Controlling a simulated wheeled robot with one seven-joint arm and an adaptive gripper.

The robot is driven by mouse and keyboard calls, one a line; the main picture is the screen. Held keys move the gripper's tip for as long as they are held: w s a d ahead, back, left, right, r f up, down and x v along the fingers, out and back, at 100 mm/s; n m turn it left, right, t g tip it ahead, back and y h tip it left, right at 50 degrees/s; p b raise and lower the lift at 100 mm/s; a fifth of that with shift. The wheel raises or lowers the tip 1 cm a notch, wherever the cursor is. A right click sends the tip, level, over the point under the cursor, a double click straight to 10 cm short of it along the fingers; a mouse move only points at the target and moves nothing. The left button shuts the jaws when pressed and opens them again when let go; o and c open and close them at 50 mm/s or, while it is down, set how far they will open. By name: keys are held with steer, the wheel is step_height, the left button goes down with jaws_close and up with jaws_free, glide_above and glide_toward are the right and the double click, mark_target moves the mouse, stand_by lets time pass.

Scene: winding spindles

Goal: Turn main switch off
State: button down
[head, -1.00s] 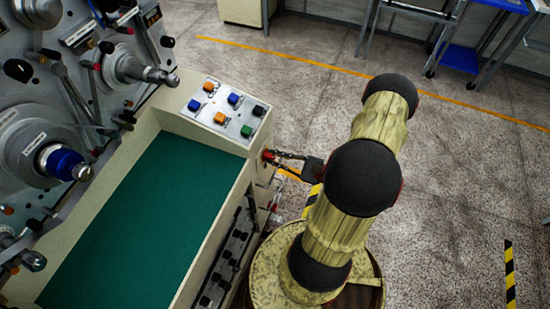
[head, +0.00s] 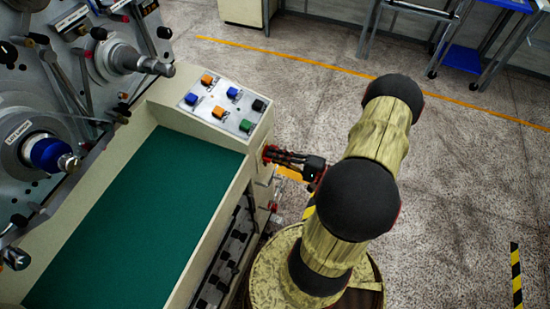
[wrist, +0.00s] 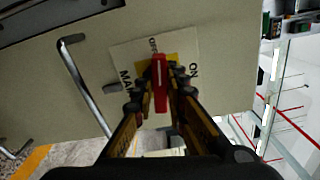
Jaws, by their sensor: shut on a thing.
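The main switch shows in the wrist view as a red handle (wrist: 160,88) with a white line, over a yellow square on a pale lettered plate (wrist: 125,55). The handle stands roughly upright in that picture. "ON" reads at its right, part of "MAIN" at its left; the word above is unclear. My gripper (wrist: 161,80) has a finger on each side of the handle and is shut on it. In the head view my gripper (head: 270,154) reaches the end face of the cream machine (head: 258,150); the switch is too small to make out there.
A bent metal handle (wrist: 84,85) sticks out beside the switch plate. A panel of coloured buttons (head: 222,106) tops the machine, next to a green work surface (head: 130,225). Open concrete floor (head: 460,170) lies to the right, with a yellow line across it.

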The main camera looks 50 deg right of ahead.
steer(key=shift+f+n+b, duration=0.1)
steer(key=shift+n+b, duration=0.4)
steer(key=shift+n, duration=0.5)
steer(key=c, duration=1.8)
jaws_free()
steer(key=v, duration=1.2)
steer(key=shift+a, duration=0.1)
